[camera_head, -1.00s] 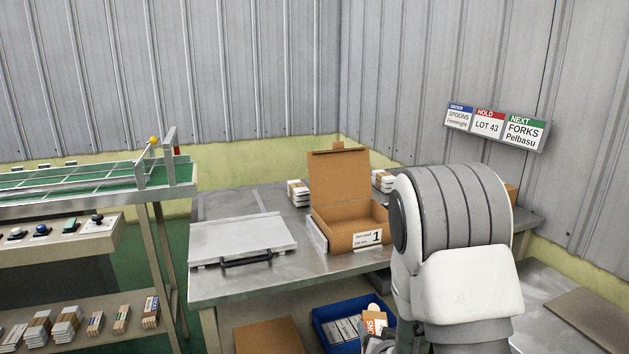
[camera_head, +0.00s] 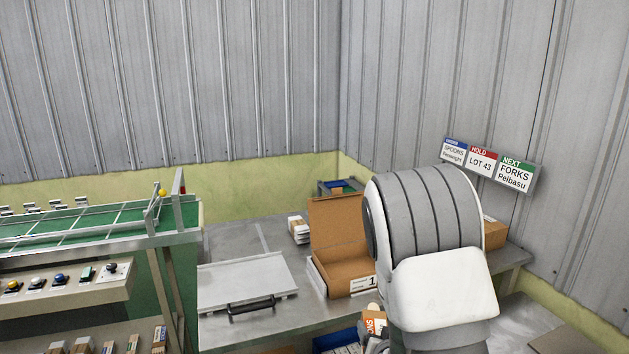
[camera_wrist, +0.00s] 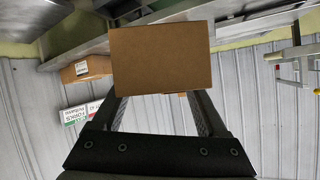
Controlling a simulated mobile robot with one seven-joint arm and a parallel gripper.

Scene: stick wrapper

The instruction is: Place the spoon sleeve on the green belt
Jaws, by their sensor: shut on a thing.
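The green belt (camera_head: 90,228) lies at the left in the head view, on a metal frame with rails along it. My gripper (camera_wrist: 158,98) is shut on a brown cardboard piece (camera_wrist: 162,55), seen plain side on in the wrist view. In the head view it shows low beside my arm as the spoon sleeve (camera_head: 374,321), with an orange label of which only the letters "ONS" show. It is well to the right of the belt, in front of the table. My arm hides part of it, and the fingers barely show there.
An open cardboard box (camera_head: 345,262) marked 1 and a grey flat panel with a black handle (camera_head: 247,279) are on the metal table (camera_head: 260,325). A blue bin (camera_head: 335,340) is below. A control panel (camera_head: 65,282) with buttons fronts the belt. A yellow knob stands at its right end.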

